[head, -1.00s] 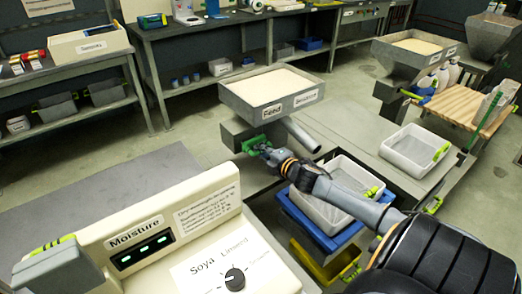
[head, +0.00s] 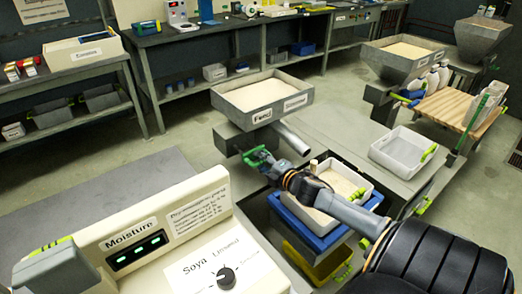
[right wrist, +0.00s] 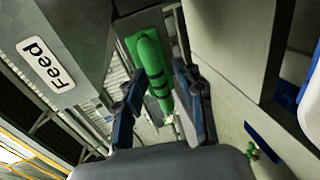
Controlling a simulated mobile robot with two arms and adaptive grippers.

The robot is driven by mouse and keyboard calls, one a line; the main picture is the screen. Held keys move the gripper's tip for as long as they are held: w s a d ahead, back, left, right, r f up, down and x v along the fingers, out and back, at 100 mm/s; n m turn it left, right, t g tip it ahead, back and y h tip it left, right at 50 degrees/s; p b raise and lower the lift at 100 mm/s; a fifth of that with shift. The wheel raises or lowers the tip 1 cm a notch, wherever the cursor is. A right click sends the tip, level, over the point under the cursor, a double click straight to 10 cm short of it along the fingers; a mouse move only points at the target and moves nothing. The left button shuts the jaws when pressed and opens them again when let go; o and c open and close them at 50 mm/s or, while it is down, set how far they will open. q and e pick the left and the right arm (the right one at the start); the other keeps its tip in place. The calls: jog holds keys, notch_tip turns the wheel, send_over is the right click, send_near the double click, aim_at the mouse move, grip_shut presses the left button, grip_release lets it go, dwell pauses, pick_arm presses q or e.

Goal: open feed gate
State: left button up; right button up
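The feed hopper (head: 235,101), a grey tray-topped bin labelled Feed, stands at the middle of the head view. A green handle (head: 256,155) sticks out below its front; I take it to be the feed gate's. My right gripper (head: 268,162) is at this handle. In the right wrist view the green handle (right wrist: 153,62) runs between the two fingers of my right gripper (right wrist: 159,88), which look closed in on its sides. The Feed label (right wrist: 45,62) shows at the left there. The gate plate itself is hidden. My left gripper is not in view.
A moisture meter (head: 135,258) is in the near left. Another white tray (head: 402,151) sits to the right.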

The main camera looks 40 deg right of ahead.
jog(key=v, duration=1.2)
dwell(0.6)
